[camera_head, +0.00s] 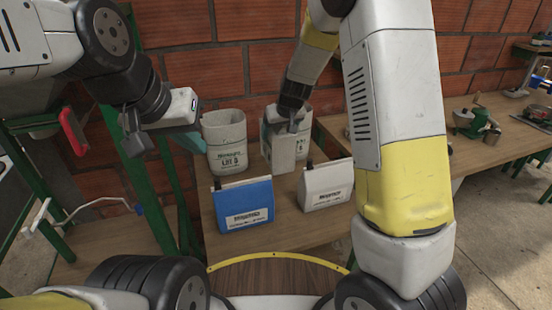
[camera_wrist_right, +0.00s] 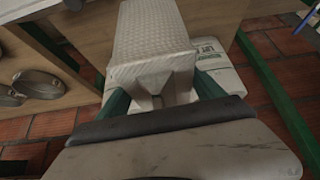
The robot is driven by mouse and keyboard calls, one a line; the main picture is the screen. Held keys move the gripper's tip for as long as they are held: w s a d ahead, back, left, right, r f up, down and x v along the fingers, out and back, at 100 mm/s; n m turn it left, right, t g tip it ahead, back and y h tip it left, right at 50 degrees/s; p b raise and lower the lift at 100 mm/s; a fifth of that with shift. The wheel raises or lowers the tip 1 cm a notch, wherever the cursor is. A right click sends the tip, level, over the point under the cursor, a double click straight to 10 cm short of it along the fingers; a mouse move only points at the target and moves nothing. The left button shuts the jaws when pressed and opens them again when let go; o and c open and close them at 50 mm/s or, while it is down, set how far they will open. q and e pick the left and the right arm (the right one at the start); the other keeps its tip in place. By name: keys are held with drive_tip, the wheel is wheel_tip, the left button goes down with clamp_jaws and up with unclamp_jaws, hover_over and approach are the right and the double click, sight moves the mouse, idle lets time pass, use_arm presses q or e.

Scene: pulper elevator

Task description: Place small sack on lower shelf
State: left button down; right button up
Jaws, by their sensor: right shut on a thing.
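My right arm reaches over the table, and my right gripper (camera_head: 290,108) is shut on the top of a white sack (camera_head: 286,150). In the right wrist view the green fingers (camera_wrist_right: 162,98) close on both sides of this woven sack (camera_wrist_right: 152,40). I cannot tell whether its base touches the table. My left gripper (camera_head: 186,136) hangs at the left, near a second white sack; its fingers are partly hidden and their opening is unclear. A wooden lower shelf (camera_head: 105,245) with green posts stands at the left.
A white sack with LOT 3 print (camera_head: 225,140) stands left of the held one. A blue packet (camera_head: 243,204) and a smaller white packet (camera_head: 326,186) stand in front on the wooden table (camera_head: 290,232). A green grinder (camera_head: 475,122) is on the right bench.

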wheel_tip(320, 180, down, 14)
drive_tip(key=shift+f, duration=0.1)
idle(0.5)
drive_tip(key=o, duration=1.6)
drive_tip(key=shift+f, duration=0.2)
drive_tip(key=o, duration=0.5)
drive_tip(key=shift+r, duration=0.15)
